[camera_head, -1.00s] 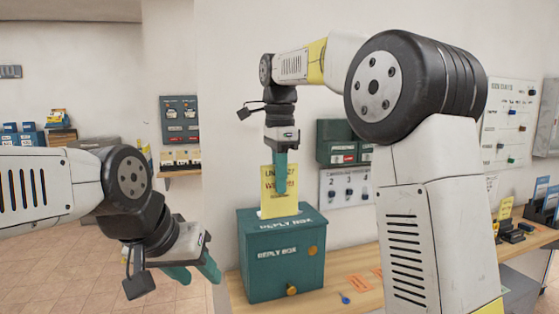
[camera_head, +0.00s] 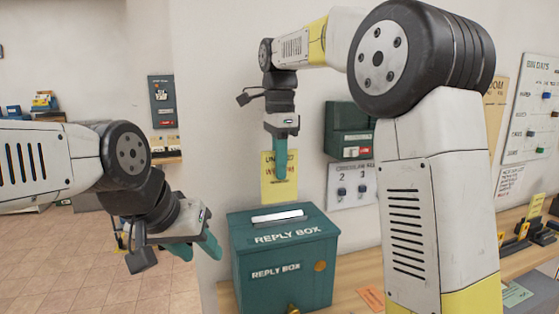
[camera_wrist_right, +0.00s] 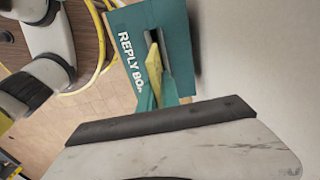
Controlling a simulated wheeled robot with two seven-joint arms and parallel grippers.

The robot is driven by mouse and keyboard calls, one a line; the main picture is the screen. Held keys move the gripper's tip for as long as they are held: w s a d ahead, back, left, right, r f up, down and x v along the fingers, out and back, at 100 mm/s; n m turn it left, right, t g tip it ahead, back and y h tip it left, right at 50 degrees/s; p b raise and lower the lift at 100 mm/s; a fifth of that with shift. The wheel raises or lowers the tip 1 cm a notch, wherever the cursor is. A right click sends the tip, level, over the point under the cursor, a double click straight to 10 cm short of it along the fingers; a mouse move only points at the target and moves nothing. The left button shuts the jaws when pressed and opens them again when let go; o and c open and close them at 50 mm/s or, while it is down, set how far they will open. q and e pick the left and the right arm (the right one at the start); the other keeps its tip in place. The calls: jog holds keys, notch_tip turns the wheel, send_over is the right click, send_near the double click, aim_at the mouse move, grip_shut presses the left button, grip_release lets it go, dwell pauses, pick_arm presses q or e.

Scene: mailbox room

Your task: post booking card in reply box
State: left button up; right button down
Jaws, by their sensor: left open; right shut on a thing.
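The booking card (camera_head: 267,190) is yellow with dark print and hangs upright in my right gripper (camera_head: 281,176), which is shut on it. My fingers cover part of its print. In the head view the card's lower edge shows just above the back of the teal reply box (camera_head: 285,270). The box has a pale slot (camera_head: 278,216) in its top, in plain view. In the right wrist view the card (camera_wrist_right: 153,72) shows edge-on between my fingers, over the box (camera_wrist_right: 128,18). My left gripper (camera_head: 196,250) is open and empty, left of the box.
The box stands on a wooden counter (camera_head: 350,300) close to the wall. An orange slip (camera_head: 372,298) lies to its right. A dark green cabinet (camera_head: 347,130) and a switch panel (camera_head: 350,186) are on the wall behind. Tiled floor is clear at lower left.

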aim_at(279, 192)
jog(key=shift+f, duration=3.15)
jog(key=shift+f, duration=0.15)
jog(key=shift+f, duration=1.9)
